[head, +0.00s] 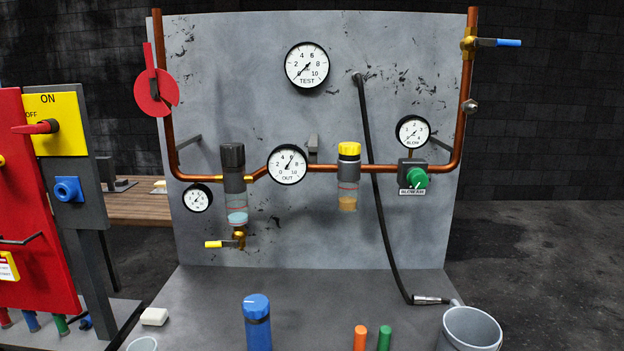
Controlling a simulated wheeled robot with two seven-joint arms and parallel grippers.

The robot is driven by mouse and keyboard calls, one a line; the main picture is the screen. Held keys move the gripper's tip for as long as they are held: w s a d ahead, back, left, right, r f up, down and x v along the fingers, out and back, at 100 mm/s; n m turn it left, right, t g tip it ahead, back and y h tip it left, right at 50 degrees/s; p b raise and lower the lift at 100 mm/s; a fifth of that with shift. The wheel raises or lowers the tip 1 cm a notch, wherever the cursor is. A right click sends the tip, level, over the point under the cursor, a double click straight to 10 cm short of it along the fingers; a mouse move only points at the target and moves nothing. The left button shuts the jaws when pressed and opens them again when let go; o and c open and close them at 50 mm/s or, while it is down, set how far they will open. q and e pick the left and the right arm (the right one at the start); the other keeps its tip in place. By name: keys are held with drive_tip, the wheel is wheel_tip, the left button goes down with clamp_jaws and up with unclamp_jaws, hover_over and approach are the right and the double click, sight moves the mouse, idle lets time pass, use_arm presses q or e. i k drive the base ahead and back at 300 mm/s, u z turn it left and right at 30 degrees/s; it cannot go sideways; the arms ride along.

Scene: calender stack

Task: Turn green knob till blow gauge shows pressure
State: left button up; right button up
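The green knob (417,179) sits on a dark regulator block at the right of the grey panel, above a small label that reads like "BLOW AIR". The blow gauge (412,131) is a round white dial just above the knob. Its needle points to the lower left, near the zero end of the scale. The knob has a pale mark on its face. Neither of my grippers shows in the head view, and nothing touches the knob.
A copper pipe (400,167) crosses the panel (250,60). A black hose (378,200) hangs left of the knob down to the bench (330,300). A grey bucket (470,328), a blue cylinder (258,325) and orange and green sticks stand in front. Space before the knob is clear.

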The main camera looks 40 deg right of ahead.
sight(417, 178)
drive_tip(key=u, duration=0.8)
drive_tip(key=k, duration=0.9)
drive_tip(key=z, duration=1.05)
